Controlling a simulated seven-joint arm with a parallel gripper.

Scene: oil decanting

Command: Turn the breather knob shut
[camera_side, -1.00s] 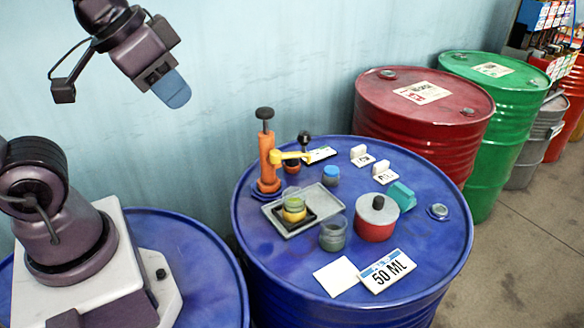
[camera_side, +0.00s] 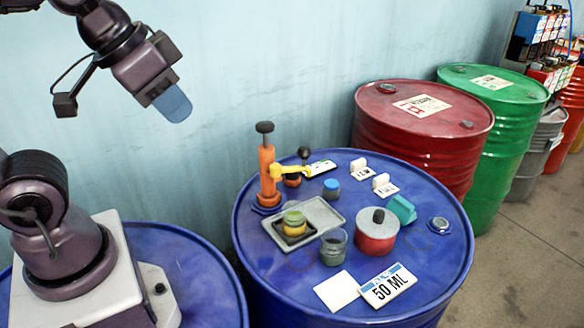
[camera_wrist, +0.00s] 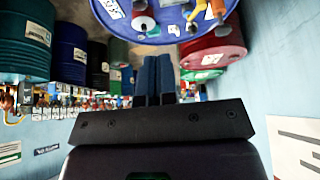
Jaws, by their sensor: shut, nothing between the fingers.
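No part is clearly marked as the breather knob. A black round knob (camera_side: 304,153) on a thin stem stands at the back of the blue drum (camera_side: 420,260), beside the yellow arm of the orange pump (camera_side: 267,175), and may be it. A round bung fitting (camera_side: 438,224) sits near the drum's right edge. My gripper (camera_side: 180,114) hangs high at the upper left, well apart from the drum and everything on it. Its blue fingers, also in the wrist view (camera_wrist: 153,60), are together and empty.
A red drum (camera_side: 440,140) stands behind.

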